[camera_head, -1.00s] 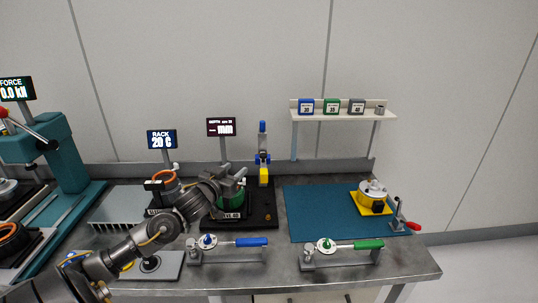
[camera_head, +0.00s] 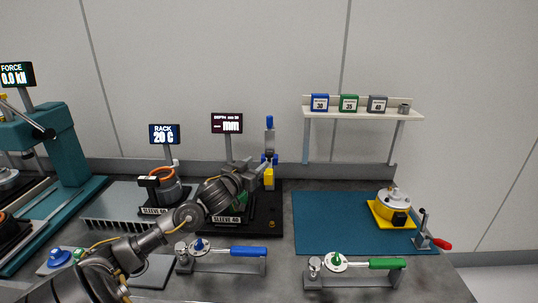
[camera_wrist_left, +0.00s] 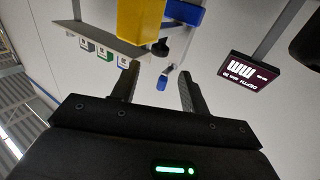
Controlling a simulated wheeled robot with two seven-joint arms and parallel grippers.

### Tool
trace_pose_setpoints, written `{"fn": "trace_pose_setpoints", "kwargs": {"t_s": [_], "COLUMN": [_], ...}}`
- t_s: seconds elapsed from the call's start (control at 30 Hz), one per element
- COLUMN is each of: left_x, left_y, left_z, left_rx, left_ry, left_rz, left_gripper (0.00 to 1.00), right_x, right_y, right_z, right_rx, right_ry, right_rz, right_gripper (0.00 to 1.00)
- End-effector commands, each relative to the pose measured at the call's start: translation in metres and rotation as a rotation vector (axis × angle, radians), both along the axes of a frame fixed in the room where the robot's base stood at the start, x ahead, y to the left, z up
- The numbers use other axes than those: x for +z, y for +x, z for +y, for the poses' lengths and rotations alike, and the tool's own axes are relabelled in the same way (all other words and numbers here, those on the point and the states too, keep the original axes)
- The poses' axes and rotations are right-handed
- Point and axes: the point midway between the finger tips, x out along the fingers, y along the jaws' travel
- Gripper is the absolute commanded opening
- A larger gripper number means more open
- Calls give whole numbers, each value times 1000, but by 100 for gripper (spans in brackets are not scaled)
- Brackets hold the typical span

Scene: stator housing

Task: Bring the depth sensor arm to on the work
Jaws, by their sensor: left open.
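The depth sensor arm, with a yellow head (camera_head: 269,178) and blue parts on a grey post, stands at the back of a black base. In the left wrist view its yellow head (camera_wrist_left: 140,20) shows large at the top, beyond the fingertips. My left gripper (camera_head: 256,170) is open and is just left of the arm in the head view. In the left wrist view the left gripper (camera_wrist_left: 158,80) shows nothing held between its spread fingers. The green work (camera_head: 232,207) on the black base is mostly hidden by my left arm.
The depth display (camera_head: 227,123) stands behind my gripper. A blue-handled tool (camera_head: 240,250) and a green-handled tool (camera_head: 370,263) lie in front. The blue mat (camera_head: 320,220) is mostly bare, with a yellow fixture (camera_head: 393,207) at its right. A shelf (camera_head: 340,111) hangs behind.

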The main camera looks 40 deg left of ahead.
Motion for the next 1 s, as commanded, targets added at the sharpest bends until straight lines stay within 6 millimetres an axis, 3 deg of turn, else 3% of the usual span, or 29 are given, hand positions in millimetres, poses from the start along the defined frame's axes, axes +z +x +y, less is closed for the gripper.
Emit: {"fn": "trace_pose_setpoints", "kwargs": {"t_s": [0.2,0.43,0.87,1.0], "left_x": [3,2,0,0], "left_y": [42,74,86,86], "left_z": [7,12,13,13], "left_rx": [1,1,-1,-1], "left_ry": [-2,-1,0,0], "left_rz": [-1,-1,0,0], "left_gripper": [45,45,45,29], "right_x": [10,16,17,17], "right_y": [1,2,2,2], "right_z": [1,1,1,1], "right_rx": [0,0,0,0], "right_ry": [0,2,2,2], "right_rz": [-1,-3,-3,-3], "right_gripper": [36,36,36,36]}}
